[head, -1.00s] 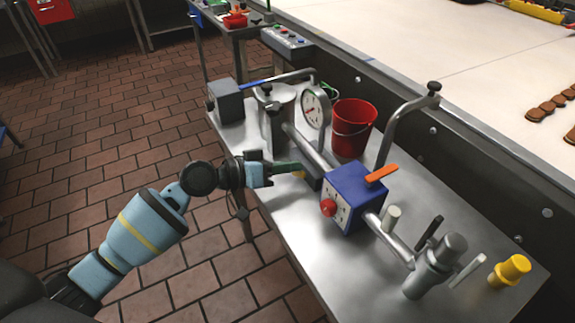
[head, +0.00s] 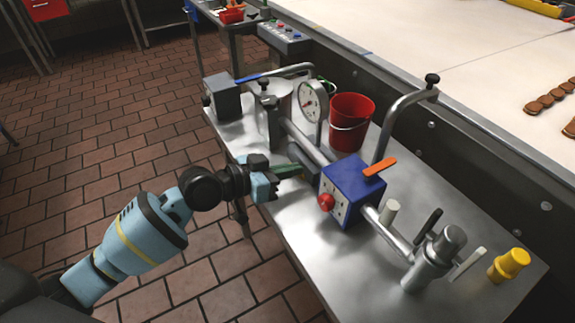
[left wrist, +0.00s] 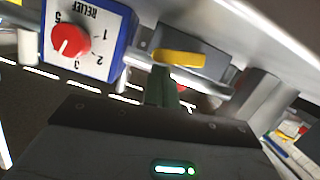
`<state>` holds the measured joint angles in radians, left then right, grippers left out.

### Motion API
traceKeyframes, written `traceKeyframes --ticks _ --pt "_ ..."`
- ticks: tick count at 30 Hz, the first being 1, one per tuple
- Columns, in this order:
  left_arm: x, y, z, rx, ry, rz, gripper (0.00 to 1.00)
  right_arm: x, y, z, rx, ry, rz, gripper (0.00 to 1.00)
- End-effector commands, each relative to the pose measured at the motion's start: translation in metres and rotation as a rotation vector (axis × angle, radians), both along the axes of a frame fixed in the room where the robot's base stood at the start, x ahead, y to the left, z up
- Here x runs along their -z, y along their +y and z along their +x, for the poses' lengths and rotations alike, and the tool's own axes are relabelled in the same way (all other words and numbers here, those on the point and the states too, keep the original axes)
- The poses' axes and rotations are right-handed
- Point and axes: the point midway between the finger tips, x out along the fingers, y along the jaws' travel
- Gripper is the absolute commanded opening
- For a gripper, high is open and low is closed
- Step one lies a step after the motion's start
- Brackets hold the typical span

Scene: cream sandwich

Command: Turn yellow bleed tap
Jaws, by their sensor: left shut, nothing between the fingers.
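My left gripper (head: 288,172) reaches in from the left at the bench's front edge, beside the pipe between the gauge and the blue box. Its green fingers (left wrist: 165,88) are shut and empty, with the tips close to the lever; I cannot tell if they touch. My right gripper is not in view.
The blue relief box (head: 352,190) with a red knob (head: 326,202) stands right of my gripper. A gauge (head: 311,100) and red bucket (head: 352,122) stand behind. A yellow cap (head: 508,264) sits at the right end of the steel bench (head: 300,240).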

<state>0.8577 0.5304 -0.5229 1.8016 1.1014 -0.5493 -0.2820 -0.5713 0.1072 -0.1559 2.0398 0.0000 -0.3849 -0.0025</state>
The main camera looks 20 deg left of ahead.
Motion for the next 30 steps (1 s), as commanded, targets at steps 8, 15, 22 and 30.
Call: traceKeyframes --ticks 8,15,22,30 --pt "0.0068 -0.0035 -0.0039 0.001 -0.037 0.041 0.0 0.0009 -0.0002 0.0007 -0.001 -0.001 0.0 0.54" --pt "0.0086 -0.0045 -0.0049 0.0 -0.036 0.04 0.0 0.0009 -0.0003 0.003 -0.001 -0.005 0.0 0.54" --pt "0.0086 -0.0045 -0.0049 0.0 -0.036 0.04 0.0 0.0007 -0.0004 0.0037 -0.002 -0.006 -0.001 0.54" --pt "0.0073 -0.0044 -0.0047 0.0 -0.036 0.039 0.0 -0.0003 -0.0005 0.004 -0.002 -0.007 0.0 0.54"
